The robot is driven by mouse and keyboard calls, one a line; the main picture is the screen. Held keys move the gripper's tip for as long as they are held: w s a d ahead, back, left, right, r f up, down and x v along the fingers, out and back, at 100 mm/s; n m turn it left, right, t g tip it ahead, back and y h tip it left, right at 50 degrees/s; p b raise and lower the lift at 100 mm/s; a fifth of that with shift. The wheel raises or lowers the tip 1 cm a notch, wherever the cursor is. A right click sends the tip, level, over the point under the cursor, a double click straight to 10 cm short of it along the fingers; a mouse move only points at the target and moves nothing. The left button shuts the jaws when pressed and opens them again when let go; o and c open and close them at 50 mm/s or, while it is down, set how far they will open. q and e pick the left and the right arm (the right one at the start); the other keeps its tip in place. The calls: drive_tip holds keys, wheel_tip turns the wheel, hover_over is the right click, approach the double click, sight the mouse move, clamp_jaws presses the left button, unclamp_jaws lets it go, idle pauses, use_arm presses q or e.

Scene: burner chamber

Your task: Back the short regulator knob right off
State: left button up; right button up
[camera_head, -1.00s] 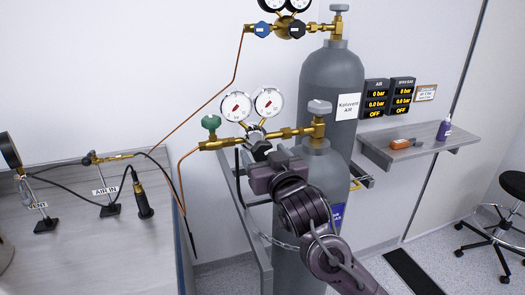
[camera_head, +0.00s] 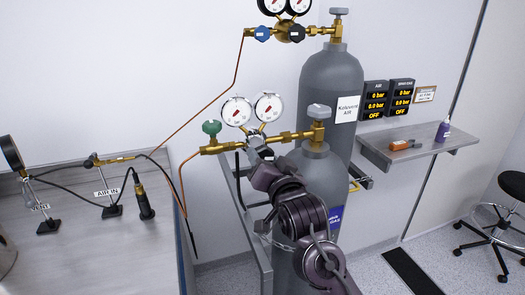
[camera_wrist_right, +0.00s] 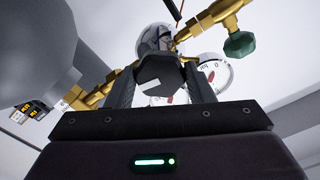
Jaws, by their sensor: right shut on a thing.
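The short regulator is a brass body (camera_head: 285,137) with two round white gauges (camera_head: 268,107), on the shorter grey cylinder. Its dark faceted knob (camera_wrist_right: 160,80) faces my right wrist camera, with a pale mark on its face. My right gripper (camera_head: 260,148) reaches up to it from the lower right. In the right wrist view, the fingers of this gripper (camera_wrist_right: 159,90) stand on either side of the knob and are shut on it. In the head view the gripper and wrist mostly hide the knob. My left gripper is not in view.
A green valve knob (camera_head: 211,128) sits left of the gauges. A taller grey cylinder (camera_head: 332,80) with its own regulator (camera_head: 285,31) stands behind. A wall shelf (camera_head: 420,143) is at right, a bench (camera_head: 90,245) at left. The floor at right has a stool (camera_head: 505,215).

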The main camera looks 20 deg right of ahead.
drive_tip(key=shift+m, duration=0.9)
drive_tip(key=m, duration=0.8)
drive_tip(key=shift+b, duration=0.35)
drive_tip(key=o, duration=0.9)
drive_tip(key=shift+m, duration=0.3)
drive_tip(key=o, duration=0.8)
drive_tip(key=shift+r, duration=0.15)
